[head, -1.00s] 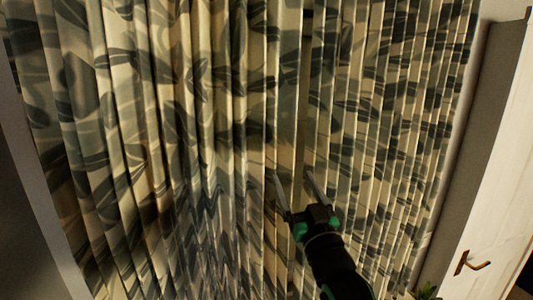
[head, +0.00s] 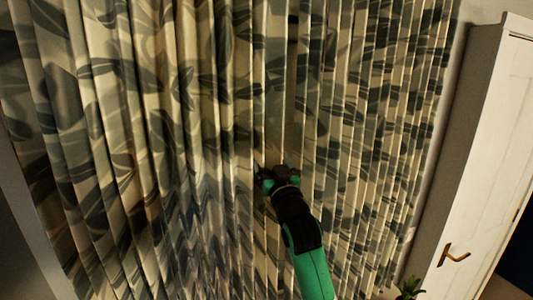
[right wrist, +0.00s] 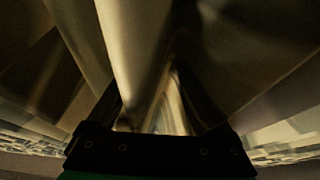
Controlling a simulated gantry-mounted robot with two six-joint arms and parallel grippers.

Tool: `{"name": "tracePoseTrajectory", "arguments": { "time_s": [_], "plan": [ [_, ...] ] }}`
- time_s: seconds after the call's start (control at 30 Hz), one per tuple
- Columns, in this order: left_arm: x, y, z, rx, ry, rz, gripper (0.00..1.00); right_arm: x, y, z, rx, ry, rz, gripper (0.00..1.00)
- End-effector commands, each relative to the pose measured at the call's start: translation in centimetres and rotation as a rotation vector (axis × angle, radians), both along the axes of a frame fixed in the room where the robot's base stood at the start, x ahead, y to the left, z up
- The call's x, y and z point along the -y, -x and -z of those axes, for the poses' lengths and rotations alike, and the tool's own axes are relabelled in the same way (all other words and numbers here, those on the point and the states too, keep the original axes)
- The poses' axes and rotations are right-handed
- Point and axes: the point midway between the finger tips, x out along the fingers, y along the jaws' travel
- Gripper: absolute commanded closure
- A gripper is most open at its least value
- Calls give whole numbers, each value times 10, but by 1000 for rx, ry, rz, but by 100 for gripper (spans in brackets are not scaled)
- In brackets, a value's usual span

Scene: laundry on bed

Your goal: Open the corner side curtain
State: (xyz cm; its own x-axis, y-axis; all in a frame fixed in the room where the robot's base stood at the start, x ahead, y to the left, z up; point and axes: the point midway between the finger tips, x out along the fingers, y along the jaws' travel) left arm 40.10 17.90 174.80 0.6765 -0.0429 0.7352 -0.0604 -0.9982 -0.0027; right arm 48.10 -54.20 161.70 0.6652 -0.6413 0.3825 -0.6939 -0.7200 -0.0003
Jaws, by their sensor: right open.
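The curtain (head: 190,120), pale with dark leaf shapes, hangs in many vertical folds across most of the head view. My right gripper (head: 277,172) reaches up from the lower right to the curtain's middle. Its fingers are largely hidden among the folds. In the right wrist view, pale curtain folds (right wrist: 135,50) fill the space in front of the gripper, with cloth between the fingers. The gripper is open, and the cloth does not look clamped. My left gripper is not in view.
A white door (head: 478,160) with a brass handle (head: 453,255) stands at the right. A green plant (head: 410,288) shows at the bottom right, near the curtain's edge. A grey wall strip runs down the lower left.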

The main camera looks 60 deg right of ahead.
Motion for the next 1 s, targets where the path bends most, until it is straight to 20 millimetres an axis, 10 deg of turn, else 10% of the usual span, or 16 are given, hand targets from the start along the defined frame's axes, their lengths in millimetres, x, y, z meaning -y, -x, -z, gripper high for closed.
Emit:
{"name": "tracePoseTrajectory", "arguments": {
  "time_s": [0.53, 1.0],
  "plan": [
    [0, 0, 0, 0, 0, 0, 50, 0, 0, 0, 0, 0, 0, 100],
    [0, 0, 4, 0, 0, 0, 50, -2, -5, 1, 0, 2, -1, 100]
  ]
}}
